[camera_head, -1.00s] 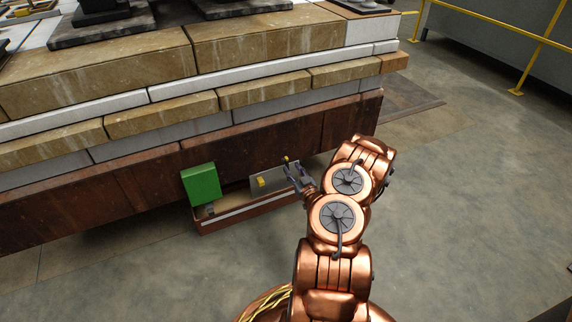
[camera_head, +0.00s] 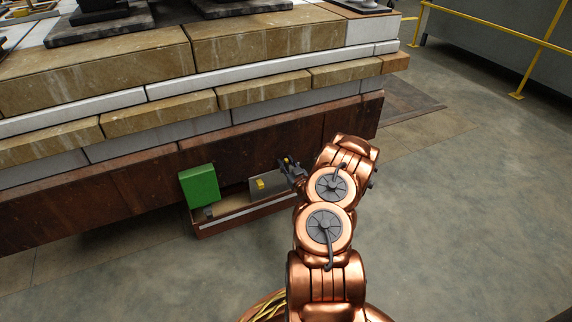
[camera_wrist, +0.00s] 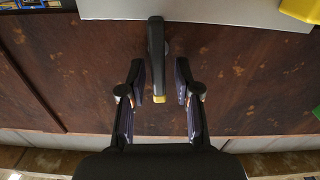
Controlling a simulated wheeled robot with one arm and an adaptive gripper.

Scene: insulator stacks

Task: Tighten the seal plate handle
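The grey seal plate (camera_head: 268,186) is low on the front of the rusty beam, and its lower edge shows at the top of the wrist view (camera_wrist: 215,14). The dark handle (camera_wrist: 156,50) with a yellow tip points down from the plate in the wrist view. My gripper (camera_wrist: 159,75) is open, with one finger on each side of the handle in the picture. A gap shows on both sides, smaller on the left. I cannot tell the depth between them. In the head view my gripper (camera_head: 288,167) is at the plate's right end and partly hides it.
A green box (camera_head: 199,186) stands left of the plate. A yellow part (camera_head: 261,184) sits on the plate. A brown ledge (camera_head: 240,217) runs below. The brick stack (camera_head: 160,112) overhangs above. The floor to the right is open, with a yellow railing (camera_head: 517,95) behind.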

